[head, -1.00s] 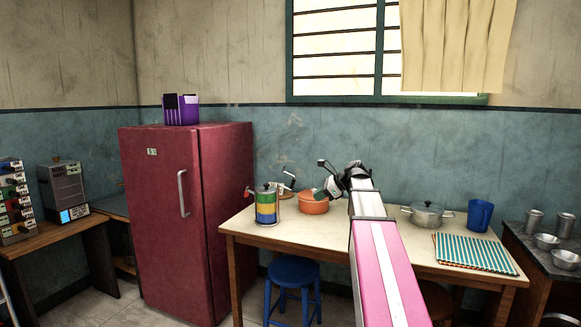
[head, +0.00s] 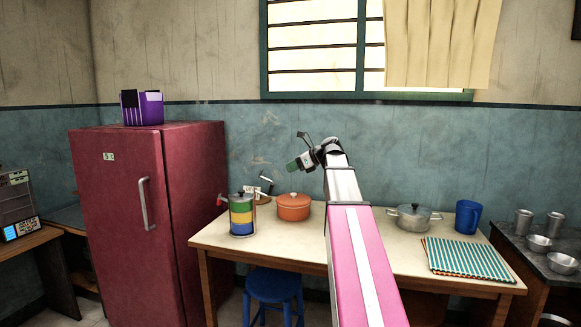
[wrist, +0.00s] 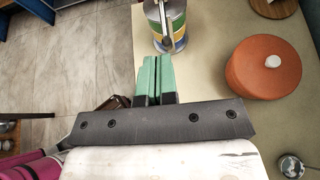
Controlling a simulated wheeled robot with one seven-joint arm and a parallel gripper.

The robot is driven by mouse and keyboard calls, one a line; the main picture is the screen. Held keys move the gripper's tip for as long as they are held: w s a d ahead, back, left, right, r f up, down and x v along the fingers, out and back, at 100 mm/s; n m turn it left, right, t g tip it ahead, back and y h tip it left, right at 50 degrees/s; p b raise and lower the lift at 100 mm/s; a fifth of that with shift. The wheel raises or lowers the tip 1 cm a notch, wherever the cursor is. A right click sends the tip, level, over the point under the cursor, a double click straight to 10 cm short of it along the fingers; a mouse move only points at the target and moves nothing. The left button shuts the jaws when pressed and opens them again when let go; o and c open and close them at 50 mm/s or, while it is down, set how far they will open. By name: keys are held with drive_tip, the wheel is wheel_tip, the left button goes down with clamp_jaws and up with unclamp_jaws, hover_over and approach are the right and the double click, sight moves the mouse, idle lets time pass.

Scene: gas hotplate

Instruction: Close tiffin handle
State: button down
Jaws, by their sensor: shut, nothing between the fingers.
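The tiffin (head: 241,214) is a stacked can with green, yellow and blue bands and a metal top. It stands upright at the left end of the table. A red-tipped handle (head: 221,199) sticks out at its upper left. In the wrist view the tiffin (wrist: 176,32) is at the top, with a metal bar along its near side. My gripper (head: 292,166) is above the table, right of the tiffin and higher than it. In the wrist view its green fingers (wrist: 153,60) are together and empty, pointing towards the tiffin, apparently without touching it.
An orange lidded pot (head: 293,207) stands right of the tiffin. The wooden table (head: 275,240) also holds a steel pot (head: 412,219), a blue mug (head: 468,216) and a striped mat (head: 470,258). A red fridge (head: 145,220) stands left; a blue stool (head: 272,285) is below.

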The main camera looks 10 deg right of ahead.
sight(261, 172)
drive_tip(key=x, duration=0.3)
drive_tip(key=r+x, duration=0.1)
drive_tip(key=x, duration=0.2)
drive_tip(key=r+x, duration=0.1)
drive_tip(key=x, duration=0.2)
drive_tip(key=shift+w+a+f, duration=0.1)
drive_tip(key=shift+w+a, duration=0.25)
drive_tip(key=shift+a, duration=0.05)
drive_tip(key=shift+w+a, duration=0.2)
drive_tip(key=shift+a, duration=0.2)
drive_tip(key=shift+a+r, duration=0.1)
drive_tip(key=shift+r, duration=0.1)
